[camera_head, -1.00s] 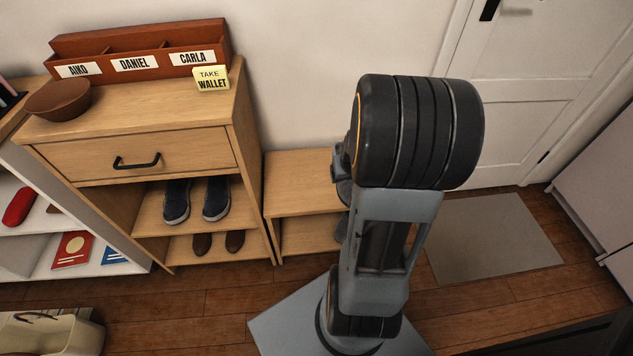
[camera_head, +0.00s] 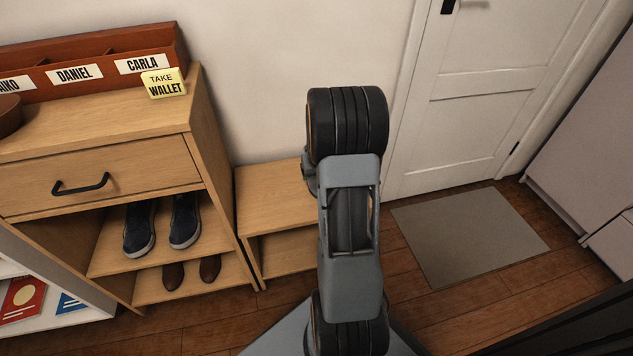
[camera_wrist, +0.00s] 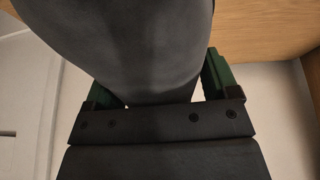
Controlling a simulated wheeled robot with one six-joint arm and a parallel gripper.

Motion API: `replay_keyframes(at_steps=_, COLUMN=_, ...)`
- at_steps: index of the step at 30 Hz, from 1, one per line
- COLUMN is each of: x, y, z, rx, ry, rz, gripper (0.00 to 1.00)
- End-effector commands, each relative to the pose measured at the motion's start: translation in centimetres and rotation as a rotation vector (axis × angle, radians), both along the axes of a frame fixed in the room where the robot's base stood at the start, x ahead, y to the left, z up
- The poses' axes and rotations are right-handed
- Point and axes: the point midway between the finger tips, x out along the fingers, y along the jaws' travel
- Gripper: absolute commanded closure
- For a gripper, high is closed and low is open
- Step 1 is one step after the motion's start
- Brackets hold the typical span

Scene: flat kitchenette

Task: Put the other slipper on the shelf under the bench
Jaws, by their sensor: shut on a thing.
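The wooden bench (camera_head: 272,196) stands against the wall in the head view, left of my arm. Its low shelf (camera_head: 290,252) shows as a bare wooden strip; its right part is hidden behind my arm. In the wrist view, my gripper (camera_wrist: 160,88) is shut on a grey slipper (camera_wrist: 140,45), which fills the upper middle between the green fingers. Its ends are out of view. In the head view my arm hides the gripper and the slipper. No second slipper can be made out.
A cabinet (camera_head: 150,118) with dark sneakers (camera_head: 162,227) and brown shoes (camera_head: 190,272) stands directly left of the bench. A grey mat (camera_head: 470,235) lies before the white door (camera_head: 470,100) at right. Wooden board (camera_wrist: 240,25) and pale wall (camera_wrist: 285,110) show in the wrist view.

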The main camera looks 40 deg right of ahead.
Motion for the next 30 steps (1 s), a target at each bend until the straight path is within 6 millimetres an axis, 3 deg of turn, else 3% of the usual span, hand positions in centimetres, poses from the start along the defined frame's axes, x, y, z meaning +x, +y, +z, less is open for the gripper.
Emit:
replay_keyframes(at_steps=8, x=0.8, y=-0.4, z=-1.1, rx=-0.001, ry=-0.001, rz=-0.001, gripper=0.48)
replay_keyframes(at_steps=16, x=1.2, y=-0.6, z=-4.4, rx=0.001, ry=0.000, rz=-0.002, gripper=0.48)
replay_keyframes(at_steps=29, x=1.2, y=-0.6, z=-5.0, rx=-0.001, ry=-0.001, rz=-0.002, gripper=0.48)
replay_keyframes(at_steps=30, x=1.2, y=-0.6, z=-5.0, rx=-0.001, ry=-0.001, rz=-0.002, gripper=0.18)
